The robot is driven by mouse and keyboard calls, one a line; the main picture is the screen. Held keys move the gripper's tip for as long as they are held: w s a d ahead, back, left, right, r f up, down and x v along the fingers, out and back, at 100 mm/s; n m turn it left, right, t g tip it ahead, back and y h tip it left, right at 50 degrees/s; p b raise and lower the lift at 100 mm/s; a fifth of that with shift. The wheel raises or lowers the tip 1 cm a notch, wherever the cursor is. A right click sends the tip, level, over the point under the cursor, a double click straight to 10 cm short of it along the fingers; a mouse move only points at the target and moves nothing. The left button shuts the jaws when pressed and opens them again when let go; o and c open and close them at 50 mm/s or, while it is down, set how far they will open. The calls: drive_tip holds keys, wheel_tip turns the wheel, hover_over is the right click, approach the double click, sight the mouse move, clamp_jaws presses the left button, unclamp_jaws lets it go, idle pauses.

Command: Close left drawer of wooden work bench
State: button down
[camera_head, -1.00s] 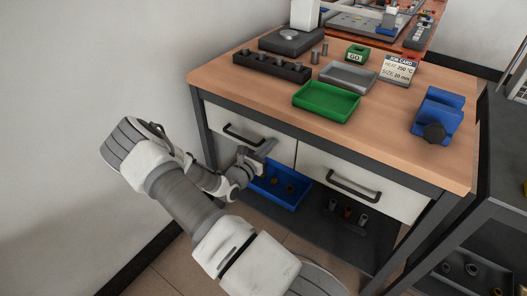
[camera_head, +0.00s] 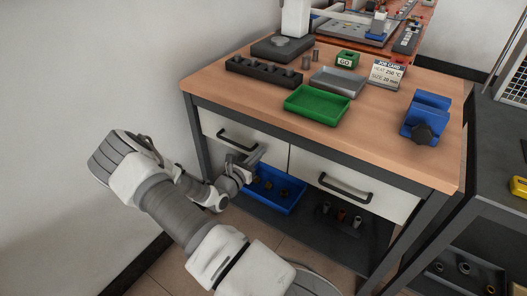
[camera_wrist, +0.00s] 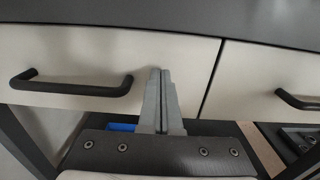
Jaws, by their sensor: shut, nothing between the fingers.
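The wooden work bench (camera_head: 390,130) has two white drawers under its top. The left drawer (camera_head: 218,125) has a dark bar handle (camera_head: 237,141). Its front looks about flush with the right drawer (camera_head: 380,195); a small gap cannot be ruled out. In the wrist view, the left drawer front (camera_wrist: 100,58) fills the left and middle, with its handle (camera_wrist: 70,86) at the left. My gripper (camera_head: 259,153) is shut and empty at the front's right part, right of the handle. In the wrist view its fingertips (camera_wrist: 160,72) overlap the front; whether they touch cannot be told.
A blue bin (camera_head: 275,190) with small parts sits on the lower shelf below my gripper. A green tray (camera_head: 317,104) and a blue fixture (camera_head: 427,118) stand on the bench top. A dark cart (camera_head: 490,190) is at the right, a wall (camera_head: 90,70) at the left.

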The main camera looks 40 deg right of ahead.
drive_tip(key=p+v, duration=0.2)
drive_tip(key=v, duration=0.9)
drive_tip(key=shift+a, duration=0.35)
drive_tip(key=shift+s+r, duration=0.1)
drive_tip(key=s+a+r+m+y, duration=0.6)
drive_tip(key=s+r+m, duration=0.1)
drive_tip(key=r, duration=0.3)
drive_tip(key=s+a+r+m+y, duration=0.5)
drive_tip(key=s+a+r+m, duration=0.15)
drive_tip(key=r, duration=0.35)
drive_tip(key=s+a+r+m+y, duration=0.6)
drive_tip(key=s+r+m, duration=0.15)
drive_tip(key=r, duration=0.25)
wheel_tip(320, 180, up, 16)
drive_tip(key=p, duration=1.5)
drive_tip(key=shift+w+a+m, duration=0.25)
drive_tip(key=shift+a+m, duration=0.05)
drive_tip(key=shift+a, duration=0.05)
drive_tip(key=shift+d, duration=0.2)
